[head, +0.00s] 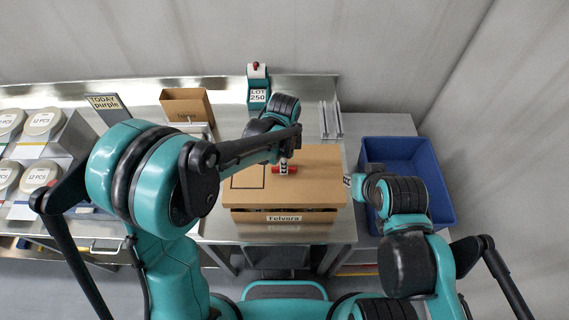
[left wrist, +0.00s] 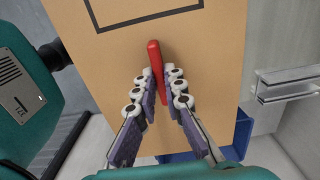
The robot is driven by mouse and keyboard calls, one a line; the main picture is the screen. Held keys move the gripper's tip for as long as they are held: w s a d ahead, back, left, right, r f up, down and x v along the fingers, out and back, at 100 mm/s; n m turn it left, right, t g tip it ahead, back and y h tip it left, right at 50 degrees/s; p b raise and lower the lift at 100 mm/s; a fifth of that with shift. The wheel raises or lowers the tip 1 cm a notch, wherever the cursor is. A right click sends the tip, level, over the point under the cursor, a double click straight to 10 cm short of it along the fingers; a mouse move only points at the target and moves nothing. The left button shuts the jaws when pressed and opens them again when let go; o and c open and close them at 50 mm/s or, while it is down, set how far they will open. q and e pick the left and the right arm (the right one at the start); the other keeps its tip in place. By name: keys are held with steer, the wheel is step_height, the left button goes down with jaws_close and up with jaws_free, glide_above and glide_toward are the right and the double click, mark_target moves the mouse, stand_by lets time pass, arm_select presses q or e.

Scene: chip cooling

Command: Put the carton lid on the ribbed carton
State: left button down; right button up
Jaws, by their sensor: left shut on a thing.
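The carton lid (head: 318,180) is a flat tan board with a dark printed outline and a red handle (head: 290,170). It also fills the middle of the left wrist view (left wrist: 200,50), where the red handle (left wrist: 155,60) stands between the fingers. My left gripper (head: 283,165) is shut on that handle. The ribbed carton (head: 250,231), labelled Felvora, is under the lid. A dark gap shows between the lid's front edge and the carton's front wall, and most of the carton is hidden. My right gripper (head: 349,181) is beside the lid's right edge; its fingers are mostly hidden.
A blue bin (head: 435,165) stands right of the steel table (head: 215,230). A small open brown box (head: 186,105) and a teal LOT 250 device (head: 258,88) are at the back. Racks of round tubs (head: 40,180) stand at the left. Metal rails (head: 331,120) lie behind the lid.

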arm_select(q)
steer(key=shift+f+b, duration=2.2)
steer(key=shift+f, duration=0.25)
steer(key=shift+f+b, duration=1.9)
steer(key=shift+f, duration=0.2)
steer(key=c, duration=1.5)
jaws_free()
steer(key=shift+c, duration=0.2)
step_height(320, 180, up, 12)
steer(key=shift+r, duration=0.1)
steer(key=s+a+f+n+t+b, duration=0.1)
steer(key=s+a+n+b, duration=0.1)
steer(key=a+n, duration=0.1)
steer(key=s+a+f+n+t+b, duration=0.1)
steer(key=s+a+n+b, duration=0.1)
steer(key=a+n, duration=0.1)
steer(key=s+a+f+n+t+b, duration=0.1)
steer(key=s+a+n+b, duration=0.1)
steer(key=a, duration=0.2)
steer(key=shift+a+n+t+h, duration=0.3)
steer(key=shift+n, duration=0.1)
steer(key=s+a+f+n+t+b, duration=0.3)
steer(key=s+a+f+n+b, duration=0.2)
steer(key=n, duration=0.4)
step_height(320, 180, down, 2)
steer(key=shift+s+a+b, duration=0.35)
steer(key=shift+s+a, duration=0.2)
steer(key=shift+a, duration=0.55)
